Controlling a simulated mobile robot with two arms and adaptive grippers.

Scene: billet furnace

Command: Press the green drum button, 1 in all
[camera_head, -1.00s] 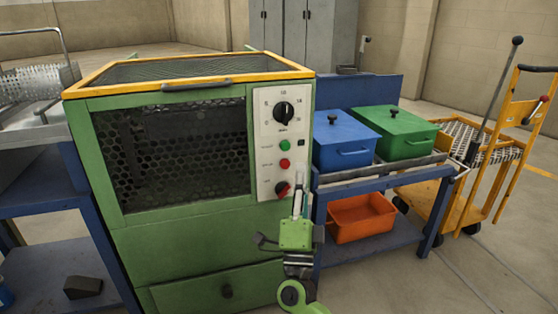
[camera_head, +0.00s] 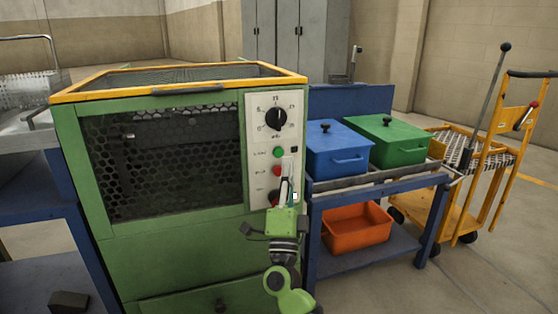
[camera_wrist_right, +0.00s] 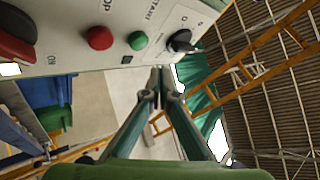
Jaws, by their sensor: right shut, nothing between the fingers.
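The green button (camera_head: 278,152) is on the white control panel (camera_head: 259,106) of the green machine, below the black dial (camera_head: 276,118) and above a red button (camera_head: 277,171). In the right wrist view the green button (camera_wrist_right: 138,41) shows beside the red button (camera_wrist_right: 99,38) and the dial (camera_wrist_right: 181,41). My right gripper (camera_head: 288,165) is shut and empty, its fingers pointing up in front of the panel's lower right part. In the wrist view its fingertips (camera_wrist_right: 160,70) sit below the panel edge, apart from the green button. My left gripper is not in view.
Blue (camera_head: 338,148) and green (camera_head: 392,138) lidded boxes stand on a blue cart (camera_head: 375,187) to the right, with an orange bin (camera_head: 357,227) below. A yellow trolley (camera_head: 480,190) stands further right.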

